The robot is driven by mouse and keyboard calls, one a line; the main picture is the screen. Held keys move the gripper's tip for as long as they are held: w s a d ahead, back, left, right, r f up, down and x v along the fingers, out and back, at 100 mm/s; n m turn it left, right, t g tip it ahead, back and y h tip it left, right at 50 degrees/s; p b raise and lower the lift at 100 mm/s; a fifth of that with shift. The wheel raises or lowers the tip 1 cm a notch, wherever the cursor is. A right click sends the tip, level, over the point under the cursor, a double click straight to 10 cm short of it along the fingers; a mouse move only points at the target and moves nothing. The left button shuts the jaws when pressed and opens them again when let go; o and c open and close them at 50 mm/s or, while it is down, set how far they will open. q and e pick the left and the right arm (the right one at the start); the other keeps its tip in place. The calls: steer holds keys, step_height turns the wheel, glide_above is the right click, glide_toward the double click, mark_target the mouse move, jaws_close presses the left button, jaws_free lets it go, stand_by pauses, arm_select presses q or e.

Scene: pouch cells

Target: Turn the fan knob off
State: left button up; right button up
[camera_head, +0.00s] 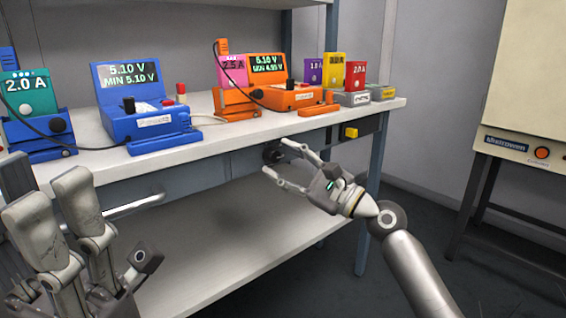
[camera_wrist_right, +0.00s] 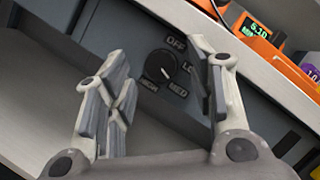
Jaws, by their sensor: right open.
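The fan knob (camera_wrist_right: 160,64) is a round black dial on the grey panel under the bench top. Labels OFF, LO, MED and HIGH surround it in the right wrist view. Its white pointer mark seems to face the lower right, toward MED. In the head view the knob (camera_head: 271,155) is small and partly covered by my right gripper (camera_head: 274,158). In the right wrist view my right gripper (camera_wrist_right: 158,58) is open and empty, its fingers on either side of the knob, with no clear contact. My left gripper (camera_head: 48,200) is at the lower left, fingers apart and empty.
The bench top (camera_head: 225,128) holds a blue tester (camera_head: 140,105), an orange tester (camera_head: 270,90) and several coloured pouch cells. A yellow block (camera_head: 351,132) is under its right edge. A lower shelf (camera_head: 235,250) is bare. A cream cabinet (camera_head: 530,80) stands at right.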

steer(key=v, duration=1.1)
steer(key=shift+d, duration=0.15)
steer(key=shift+s, duration=0.1)
